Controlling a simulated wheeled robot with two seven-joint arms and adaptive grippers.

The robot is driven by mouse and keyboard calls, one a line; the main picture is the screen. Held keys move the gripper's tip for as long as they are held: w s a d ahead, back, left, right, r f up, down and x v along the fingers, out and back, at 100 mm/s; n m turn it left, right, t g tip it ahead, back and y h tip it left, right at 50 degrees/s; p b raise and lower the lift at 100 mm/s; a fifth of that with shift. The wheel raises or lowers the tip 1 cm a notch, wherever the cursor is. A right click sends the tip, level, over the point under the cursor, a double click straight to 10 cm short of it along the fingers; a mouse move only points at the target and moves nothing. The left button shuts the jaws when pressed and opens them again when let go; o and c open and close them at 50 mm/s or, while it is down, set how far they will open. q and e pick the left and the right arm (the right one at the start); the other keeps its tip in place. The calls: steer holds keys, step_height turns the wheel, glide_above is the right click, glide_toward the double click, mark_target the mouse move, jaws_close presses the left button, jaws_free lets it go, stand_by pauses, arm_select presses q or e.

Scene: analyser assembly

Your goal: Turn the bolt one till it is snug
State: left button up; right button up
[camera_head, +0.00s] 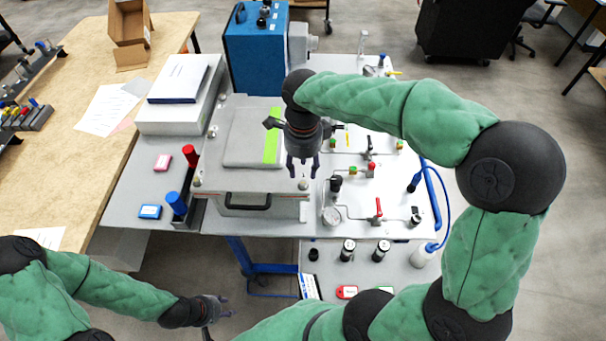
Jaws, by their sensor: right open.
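The grey analyser box (222,185) stands on the bench with its handle facing me. A small round bolt head (304,184) sits at its front right corner. Another bolt head (197,181) sits at the front left corner, and another (213,130) shows towards the back left. Which of them is bolt one, I cannot tell. My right gripper (303,174) points down over the front right corner, open, its fingers around or just above that bolt; contact is not clear. My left gripper (226,306) is low at the front, away from the box; its finger opening is too small to judge.
A blue machine (256,50) stands behind the box. Valves and a red-handled tap (377,208) are on the panel to the right. A red-capped and a blue-capped cylinder (176,203) stand left of the box. A wooden table (60,150) is at the left.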

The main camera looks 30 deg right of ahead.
mark_target(303, 182)
step_height(303, 182, up, 7)
steer(key=shift+f, duration=0.2)
stand_by(0.6)
